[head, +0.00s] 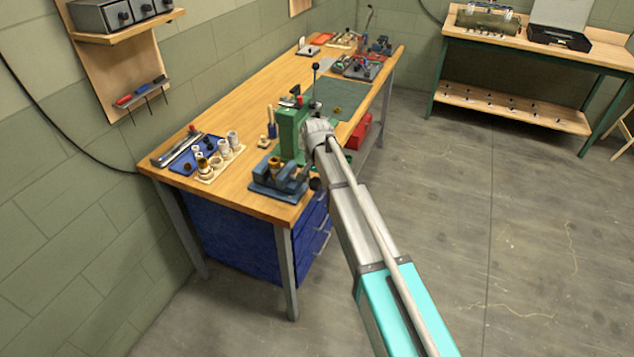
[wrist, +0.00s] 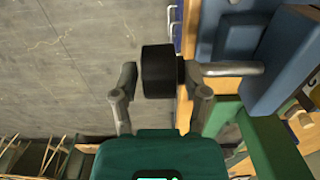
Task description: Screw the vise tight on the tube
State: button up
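The blue vise (head: 268,187) sits at the near corner of the wooden workbench, and part of it shows at the upper right of the wrist view (wrist: 285,60). A short brass-coloured tube (head: 275,165) stands upright at its jaws; I cannot tell how tightly it is held. In the wrist view, a metal rod (wrist: 232,68) runs from the vise side to a black cylindrical knob (wrist: 160,72). My gripper (wrist: 162,88) is open, with the knob between its fingers. There is a gap at the left finger; the right finger is close to the knob, contact unclear.
A green press (head: 290,130) stands just behind the vise, close to my arm. A pale tray with white cups (head: 222,160) and a blue tray (head: 190,158) lie to the left. A red box (head: 359,132) hangs at the bench's right side. Open floor lies right of the bench.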

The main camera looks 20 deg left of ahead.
jog(key=c, duration=0.6)
jog(key=shift+s+d, duration=0.1)
jog(key=shift+d, duration=0.05)
jog(key=shift+f+g, duration=0.1)
jog(key=shift+g, duration=0.3)
jog(key=g, duration=0.1)
jog(key=g+b, duration=0.1)
jog(key=g, duration=0.1)
jog(key=shift+w+f+b, duration=0.15)
jog(key=shift+w+b, duration=0.15)
jog(key=shift+w, duration=0.1)
jog(key=shift+g+b, duration=0.65)
jog(key=shift+g, duration=0.45)
